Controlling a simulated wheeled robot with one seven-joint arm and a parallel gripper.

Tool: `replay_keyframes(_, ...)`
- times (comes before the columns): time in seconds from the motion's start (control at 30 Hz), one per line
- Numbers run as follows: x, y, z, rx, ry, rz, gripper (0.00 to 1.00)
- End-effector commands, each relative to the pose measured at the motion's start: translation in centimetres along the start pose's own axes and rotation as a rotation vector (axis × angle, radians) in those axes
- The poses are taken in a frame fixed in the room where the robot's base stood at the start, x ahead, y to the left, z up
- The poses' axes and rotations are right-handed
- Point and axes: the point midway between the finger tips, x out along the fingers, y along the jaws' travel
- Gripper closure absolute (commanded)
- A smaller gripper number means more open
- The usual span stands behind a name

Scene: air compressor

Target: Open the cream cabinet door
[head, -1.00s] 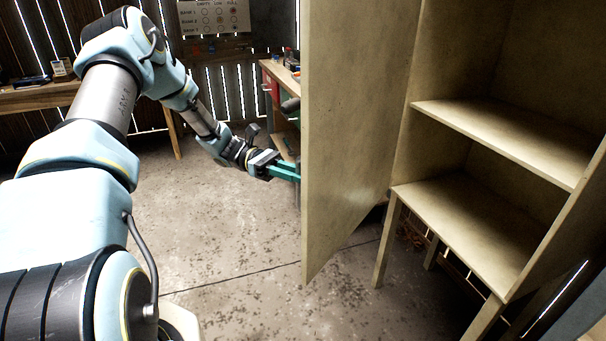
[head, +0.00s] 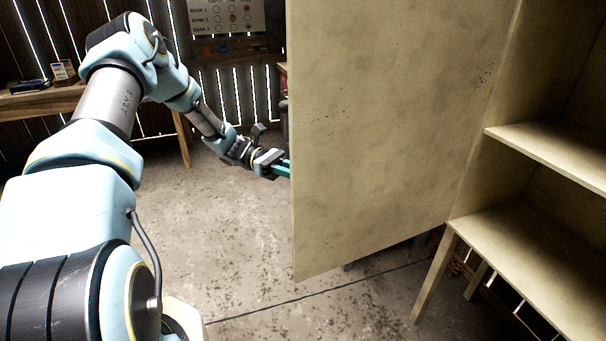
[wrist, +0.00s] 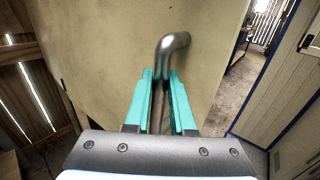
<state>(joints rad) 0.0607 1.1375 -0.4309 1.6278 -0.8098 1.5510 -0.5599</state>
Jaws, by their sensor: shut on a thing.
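The cream cabinet door (head: 385,140) stands swung open, its inner face toward the head camera. The cream cabinet (head: 520,225) with bare shelves shows at the right in the head view. In the wrist view the door's outer face (wrist: 105,50) carries a bent metal bar handle (wrist: 172,45). My gripper (wrist: 162,95) has its teal fingers closed around the handle's straight part. In the head view my gripper (head: 283,169) reaches the door's free edge, and its fingertips and the handle are hidden behind the door.
A wooden workbench (head: 45,100) stands at the back left. A chart (head: 226,18) hangs on the slatted wall. Concrete floor (head: 230,235) is clear between my arm and the door. In the wrist view a pale panelled surface with blue edging (wrist: 275,85) is at the right.

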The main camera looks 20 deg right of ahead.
Motion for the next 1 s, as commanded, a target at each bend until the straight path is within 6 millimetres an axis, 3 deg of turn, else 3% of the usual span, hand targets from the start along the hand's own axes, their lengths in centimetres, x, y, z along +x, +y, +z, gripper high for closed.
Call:
replay_keyframes(0.37,0.0,0.08,-0.02,0.0,0.002,0.002,1.0)
replay_keyframes(0.4,0.0,0.09,-0.02,0.0,0.002,0.002,0.77)
replay_keyframes(0.67,0.03,0.09,-0.01,0.0,0.001,0.001,0.48)
replay_keyframes(1.0,-0.59,0.11,-0.16,0.001,0.002,0.003,0.48)
